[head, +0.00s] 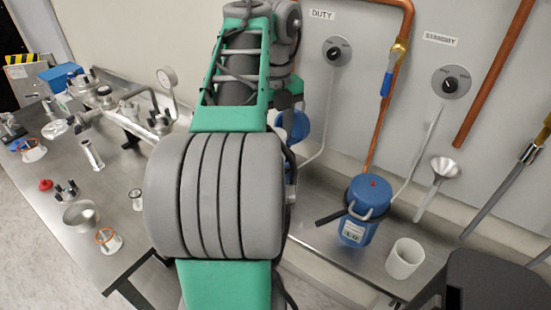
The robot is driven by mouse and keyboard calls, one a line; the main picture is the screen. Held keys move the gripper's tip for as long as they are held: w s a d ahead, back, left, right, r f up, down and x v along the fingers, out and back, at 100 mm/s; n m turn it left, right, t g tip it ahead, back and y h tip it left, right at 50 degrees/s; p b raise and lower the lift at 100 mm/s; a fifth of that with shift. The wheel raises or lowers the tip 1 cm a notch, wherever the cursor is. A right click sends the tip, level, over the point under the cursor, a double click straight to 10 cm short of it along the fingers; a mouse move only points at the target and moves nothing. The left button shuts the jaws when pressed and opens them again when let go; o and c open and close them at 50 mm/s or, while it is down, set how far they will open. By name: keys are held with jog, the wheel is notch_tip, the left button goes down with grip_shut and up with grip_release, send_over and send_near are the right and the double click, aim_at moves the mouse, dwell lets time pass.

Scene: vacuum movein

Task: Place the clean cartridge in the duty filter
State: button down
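The DUTY label (321,15) is on the wall at the upper middle. Below it, a blue rounded body (296,124), perhaps part of the duty filter, shows beside my arm and is mostly hidden by it. A dark part at the far end of my arm, perhaps my gripper (289,99), is just above this body. Its fingers cannot be made out, nor whether it holds anything. Small pale cylinders with orange rims stand on the left bench, one at the front (108,241) and one farther back (33,151). I cannot tell which item is the clean cartridge.
A blue canister (357,228) with a black handle stands on the right bench beside a white cup (404,258). A funnel (440,170) and copper pipes (388,95) are at the wall. A steel bowl (81,216) and metal fittings crowd the left bench (60,185). My arm blocks the middle.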

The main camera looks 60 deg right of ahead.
jog(key=shift+f+b, duration=1.7)
jog(key=shift+f, duration=0.5)
jog(key=c, duration=0.7)
grip_release()
notch_tip(320, 180, up, 13)
jog(key=p, duration=1.2)
jog(key=shift+f, duration=0.2)
jog(key=w+a+f+n+h, duration=0.1)
jog(key=w+a+f+n, duration=0.2)
jog(key=w+a+n, duration=0.65)
jog(key=w+a+f+n+h, duration=0.1)
jog(key=w+a+f+n, duration=0.4)
jog(key=n, duration=0.7)
jog(key=a+f+n+t, duration=0.1)
jog(key=a+f+n, duration=0.1)
jog(key=a+n, duration=0.5)
jog(key=a+f+n+t+y, duration=0.1)
jog(key=a+f+n, duration=0.2)
jog(key=a+n, duration=0.5)
jog(key=w+a+f+n+t+y, duration=0.1)
jog(key=a+f+n, duration=0.1)
jog(key=a+n, duration=0.5)
jog(key=shift+a+f, duration=0.4)
jog(key=shift+a, duration=0.2)
jog(key=shift+r, duration=0.1)
